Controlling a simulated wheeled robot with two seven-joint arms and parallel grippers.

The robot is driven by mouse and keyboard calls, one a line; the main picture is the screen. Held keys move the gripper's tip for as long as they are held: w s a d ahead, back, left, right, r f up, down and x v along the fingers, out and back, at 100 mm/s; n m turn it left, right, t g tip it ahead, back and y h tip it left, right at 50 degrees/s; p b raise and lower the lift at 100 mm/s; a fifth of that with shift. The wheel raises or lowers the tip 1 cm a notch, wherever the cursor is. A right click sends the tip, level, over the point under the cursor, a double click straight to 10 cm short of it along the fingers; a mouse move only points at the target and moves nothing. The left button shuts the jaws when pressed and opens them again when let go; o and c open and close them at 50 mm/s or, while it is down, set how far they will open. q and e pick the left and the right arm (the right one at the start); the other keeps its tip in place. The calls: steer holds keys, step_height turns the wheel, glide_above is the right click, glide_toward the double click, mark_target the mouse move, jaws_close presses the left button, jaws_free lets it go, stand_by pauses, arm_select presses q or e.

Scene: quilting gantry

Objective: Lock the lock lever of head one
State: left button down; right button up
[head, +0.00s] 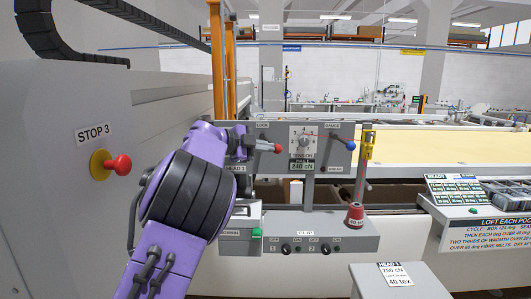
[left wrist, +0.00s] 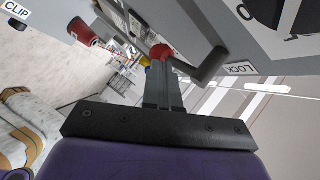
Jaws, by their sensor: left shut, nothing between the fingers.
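The lock lever of head one, a grey bar with a red knob (head: 277,148), sticks out to the right under the LOCK label on the grey head panel (head: 262,160). My left gripper (head: 242,142) is at the panel's left side, close to the lever's base, its fingers partly hidden by my purple wrist. In the left wrist view my shut, empty fingers (left wrist: 162,88) point at the red knob (left wrist: 160,51), which shows just past their tips. The dark lever bar (left wrist: 208,66) runs beside them near the LOCK label (left wrist: 240,69). I cannot tell whether they touch.
A tension dial (head: 304,141) sits mid-panel, with a blue-knobbed lever (head: 349,145) to its right. A red stop button (head: 121,165) is on the left wall.

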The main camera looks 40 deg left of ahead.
arm_select(q)
steer(key=shift+w+d+r+t+h+b, duration=0.1)
steer(key=shift+w+d+t+h+b, duration=0.15)
steer(key=shift+t+b, duration=0.2)
steer(key=shift+d+r+n, duration=0.1)
steer(key=shift+n, duration=0.2)
steer(key=shift+s, duration=0.15)
steer(key=b+v, duration=0.4)
steer(key=v, duration=0.6)
